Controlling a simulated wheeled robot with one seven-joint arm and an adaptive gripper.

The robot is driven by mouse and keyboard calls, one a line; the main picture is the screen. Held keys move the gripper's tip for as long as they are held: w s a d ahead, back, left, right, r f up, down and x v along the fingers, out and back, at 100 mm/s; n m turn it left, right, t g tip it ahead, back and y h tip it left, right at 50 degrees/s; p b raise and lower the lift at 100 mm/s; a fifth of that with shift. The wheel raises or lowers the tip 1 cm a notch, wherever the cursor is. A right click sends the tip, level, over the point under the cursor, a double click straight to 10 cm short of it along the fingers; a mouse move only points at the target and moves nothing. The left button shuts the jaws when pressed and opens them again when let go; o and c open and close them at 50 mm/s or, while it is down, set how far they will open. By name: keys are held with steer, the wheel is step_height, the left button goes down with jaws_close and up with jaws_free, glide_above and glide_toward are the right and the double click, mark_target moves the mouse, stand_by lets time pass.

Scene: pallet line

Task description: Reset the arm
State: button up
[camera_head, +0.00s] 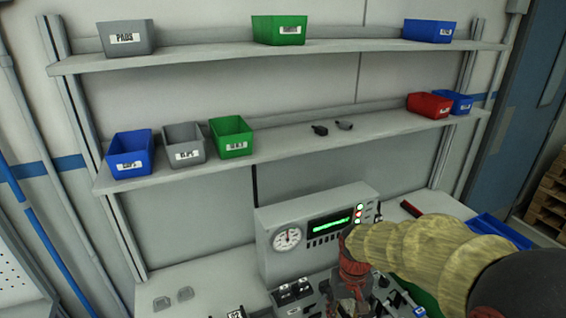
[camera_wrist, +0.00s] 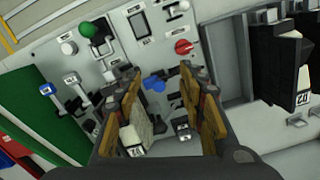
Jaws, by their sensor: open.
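My arm reaches in from the right in the head view, and my gripper (camera_head: 350,285) hangs over the control panel on the bench. In the wrist view my gripper (camera_wrist: 160,115) is open, its two fingers apart over the panel (camera_wrist: 205,80). A blue knob (camera_wrist: 153,83) shows between the fingers. A small light-coloured labelled part (camera_wrist: 134,138) shows by the left finger; I cannot tell whether it touches. A green knob (camera_wrist: 89,30) and a red knob (camera_wrist: 184,46) are on the panel beyond the fingers. My arm hides part of the panel in the head view.
A grey console (camera_head: 318,225) with a gauge and lit display stands behind the gripper. Two shelves above hold bins, including a blue bin (camera_head: 130,163) and a red bin (camera_head: 429,108). Bench space at left is mostly clear.

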steer(key=s+d+r+m+t+b, duration=0.1)
steer(key=s+r+t+b, duration=0.4)
steer(key=s+r, duration=0.8)
steer(key=shift+s+d+r+t, duration=0.2)
steer(key=shift+s+d+t, duration=0.45)
steer(key=shift+s, duration=0.85)
